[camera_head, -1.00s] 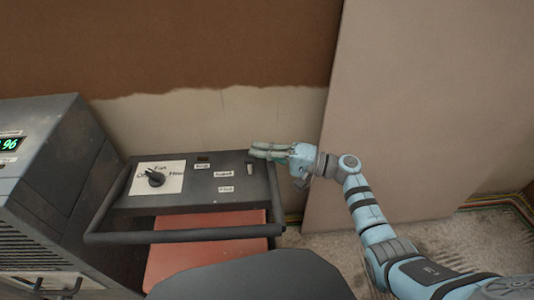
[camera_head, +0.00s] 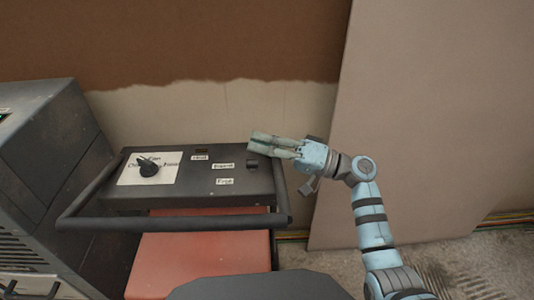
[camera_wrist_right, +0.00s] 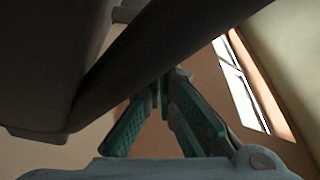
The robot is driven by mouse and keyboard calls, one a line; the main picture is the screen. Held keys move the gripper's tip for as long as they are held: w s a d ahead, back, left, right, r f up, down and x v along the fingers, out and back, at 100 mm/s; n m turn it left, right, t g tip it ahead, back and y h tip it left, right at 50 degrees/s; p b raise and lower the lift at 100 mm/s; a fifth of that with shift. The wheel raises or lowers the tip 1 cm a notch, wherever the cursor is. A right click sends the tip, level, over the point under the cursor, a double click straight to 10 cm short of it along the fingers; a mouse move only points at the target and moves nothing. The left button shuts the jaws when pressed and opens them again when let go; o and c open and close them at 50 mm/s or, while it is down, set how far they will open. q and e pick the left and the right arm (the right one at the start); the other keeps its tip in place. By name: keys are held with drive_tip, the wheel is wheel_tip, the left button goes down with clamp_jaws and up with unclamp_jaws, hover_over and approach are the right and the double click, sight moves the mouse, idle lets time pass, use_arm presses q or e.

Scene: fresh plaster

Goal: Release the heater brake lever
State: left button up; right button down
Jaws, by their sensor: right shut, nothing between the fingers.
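The heater control panel (camera_head: 195,190) is a dark top surface with a dial and white labels. A small dark lever-like piece (camera_head: 252,164) stands at its right end, beside the labels "Engaged" and "Free"; its exact setting is too small to tell. My right gripper (camera_head: 254,142) is shut and empty, pointing left over the panel's far right corner, just behind that piece. Whether it touches anything is unclear. In the right wrist view the green-padded fingers (camera_wrist_right: 170,78) meet at their tips below a dark bar. My left gripper is not in view.
A black tubular handle (camera_head: 170,223) frames the panel's front and sides. The black dial (camera_head: 149,168) sits on a white plate at left. A dark cabinet (camera_head: 45,160) stands further left. A large board (camera_head: 430,120) leans on the wall behind my right arm.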

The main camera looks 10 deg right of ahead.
drive_tip(key=shift+w+d, duration=0.2)
drive_tip(key=shift+d, duration=0.15)
drive_tip(key=r, duration=0.1)
drive_tip(key=w+r, duration=0.2)
drive_tip(key=shift+w+a+r, duration=0.15)
drive_tip(key=shift+a+r, duration=0.1)
use_arm(q)
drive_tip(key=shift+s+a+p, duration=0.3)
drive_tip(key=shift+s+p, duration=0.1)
drive_tip(key=shift+p, duration=0.05)
use_arm(e)
drive_tip(key=f+v, duration=0.1)
drive_tip(key=v, duration=0.9)
drive_tip(key=shift+w, duration=0.3)
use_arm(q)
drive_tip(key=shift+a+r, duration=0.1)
use_arm(e)
drive_tip(key=shift+f, duration=0.1)
